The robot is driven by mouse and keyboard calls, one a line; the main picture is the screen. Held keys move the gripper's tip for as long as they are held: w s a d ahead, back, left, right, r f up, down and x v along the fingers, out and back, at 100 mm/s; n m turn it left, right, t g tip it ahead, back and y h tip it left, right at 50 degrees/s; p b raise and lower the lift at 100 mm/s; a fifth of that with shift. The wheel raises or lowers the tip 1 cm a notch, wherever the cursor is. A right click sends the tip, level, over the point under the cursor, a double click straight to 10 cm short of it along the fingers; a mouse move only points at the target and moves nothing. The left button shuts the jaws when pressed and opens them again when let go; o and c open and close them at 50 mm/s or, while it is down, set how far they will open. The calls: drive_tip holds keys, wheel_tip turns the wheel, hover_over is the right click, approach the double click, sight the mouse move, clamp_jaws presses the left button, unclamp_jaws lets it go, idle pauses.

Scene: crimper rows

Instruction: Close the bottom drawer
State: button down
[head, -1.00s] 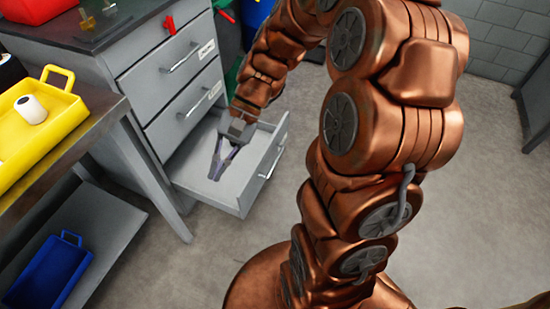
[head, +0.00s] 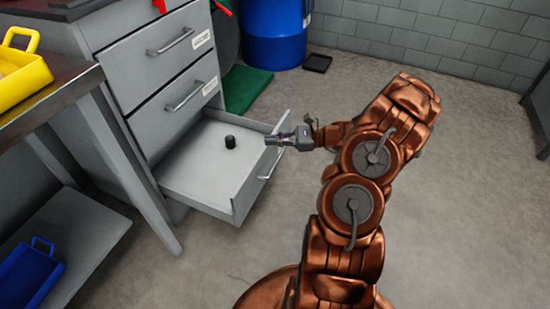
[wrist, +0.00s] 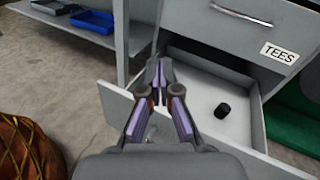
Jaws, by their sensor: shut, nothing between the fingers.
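The bottom drawer (head: 190,166) of the grey cabinet is pulled out, and a small black cylinder (head: 230,142) stands inside it. The drawer and the cylinder (wrist: 222,110) also show in the wrist view. My gripper (head: 268,140) is shut and empty at the drawer's front panel, by its handle (head: 271,165). In the wrist view my gripper (wrist: 158,65) points over the front panel (wrist: 240,155) toward the cabinet; I cannot tell whether it touches the panel.
Two upper drawers (head: 155,60) are shut. A workbench (head: 60,90) with a yellow tray (head: 22,75) stands at the left, with a blue tray (head: 30,270) on its lower shelf. A blue barrel (head: 272,35) and green mat (head: 243,88) are behind. Floor at the right is clear.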

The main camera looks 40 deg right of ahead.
sight(268, 147)
drive_tip(key=s+d+f+m+t+h+b, duration=0.2)
drive_tip(key=d+f+m+t, duration=0.15)
drive_tip(key=d+f, duration=0.4)
drive_tip(key=s+d+f+m+t+h+b, duration=0.2)
drive_tip(key=d+f+m+h+b, duration=0.15)
drive_tip(key=d+f, duration=0.35)
drive_tip(key=shift+y, duration=0.45)
drive_tip(key=b+x, duration=0.1)
drive_tip(key=x, duration=0.3)
drive_tip(key=b+x, duration=0.1)
drive_tip(key=x, duration=0.3)
drive_tip(key=b+x, duration=0.1)
drive_tip(key=x, duration=0.4)
drive_tip(key=shift+s+a+f+b, duration=0.15)
drive_tip(key=shift+a+f+b, duration=0.15)
drive_tip(key=shift+a+f, duration=0.1)
drive_tip(key=shift+w+a+r, duration=0.1)
drive_tip(key=shift+w+a, duration=0.25)
drive_tip(key=shift+w, duration=0.25)
drive_tip(key=shift+w, duration=0.15)
